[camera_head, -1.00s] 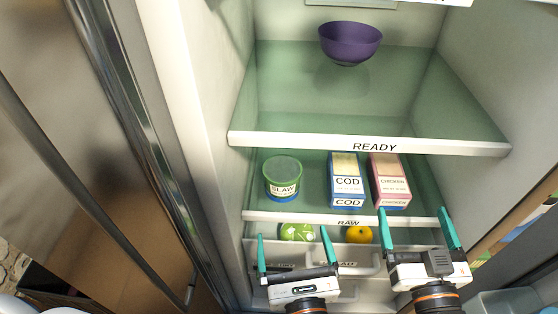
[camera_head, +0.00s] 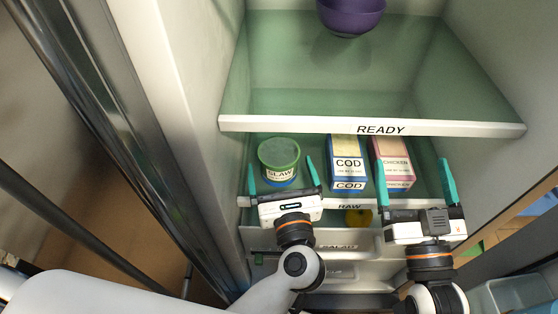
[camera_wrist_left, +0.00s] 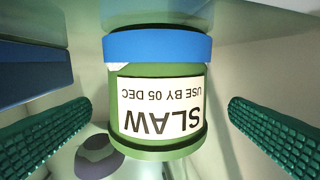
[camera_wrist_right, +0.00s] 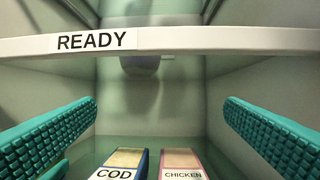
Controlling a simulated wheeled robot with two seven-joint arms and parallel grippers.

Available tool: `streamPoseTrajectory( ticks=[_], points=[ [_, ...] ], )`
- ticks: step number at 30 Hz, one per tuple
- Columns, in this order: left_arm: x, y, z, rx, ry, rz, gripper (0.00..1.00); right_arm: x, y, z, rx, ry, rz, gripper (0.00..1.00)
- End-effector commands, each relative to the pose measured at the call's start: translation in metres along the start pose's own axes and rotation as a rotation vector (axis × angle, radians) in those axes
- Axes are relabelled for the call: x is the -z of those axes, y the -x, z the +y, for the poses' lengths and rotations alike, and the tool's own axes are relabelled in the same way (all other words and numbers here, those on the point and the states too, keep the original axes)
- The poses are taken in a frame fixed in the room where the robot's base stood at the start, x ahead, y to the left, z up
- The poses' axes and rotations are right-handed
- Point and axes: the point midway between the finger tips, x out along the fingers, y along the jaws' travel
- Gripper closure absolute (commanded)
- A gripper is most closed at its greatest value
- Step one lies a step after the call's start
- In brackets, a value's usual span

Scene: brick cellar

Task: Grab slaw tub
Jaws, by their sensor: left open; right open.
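The slaw tub (camera_head: 279,158) is green with a white SLAW label and stands on the RAW shelf at the left. In the left wrist view the tub (camera_wrist_left: 160,95) appears upside down, with its blue band at the top, between the fingers and apart from both. My left gripper (camera_head: 281,172) is open in front of the tub. Its fingers flank the tub from the near side. My right gripper (camera_head: 413,178) is open and empty in front of the chicken box (camera_head: 393,163). Its fingers (camera_wrist_right: 160,135) also show in the right wrist view, with nothing between them up close.
The cod box (camera_head: 347,164) stands between the tub and the chicken box on the RAW shelf. The READY shelf edge (camera_head: 300,124) runs above them. A purple bowl (camera_head: 350,16) sits on the READY shelf. An orange fruit (camera_head: 358,217) is in the drawer below. The fridge wall is left of the tub.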

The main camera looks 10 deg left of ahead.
Motion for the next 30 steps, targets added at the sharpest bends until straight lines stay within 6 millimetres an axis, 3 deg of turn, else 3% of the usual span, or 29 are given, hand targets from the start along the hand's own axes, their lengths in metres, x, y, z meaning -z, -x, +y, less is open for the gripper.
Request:
streamPoseTrajectory(
  ticks=[7,16,26,30],
  points=[
    [0.002,-0.035,0.002,0.001,0.0,0.003,0.0,-0.019,0.001,0.003,-0.007,-0.005,-0.132,0.07],
    [0.002,-0.04,0.002,0.0,0.0,0.0,0.0,-0.022,0.001,0.003,-0.008,-0.006,-0.149,0.07],
    [0.002,-0.039,0.002,0.0,0.0,0.001,0.54,-0.022,0.001,0.003,-0.008,-0.006,-0.148,0.07],
    [0.003,-0.039,0.002,0.0,0.001,0.003,0.56,-0.022,0.001,0.004,-0.008,-0.006,-0.147,0.07]
  ],
)
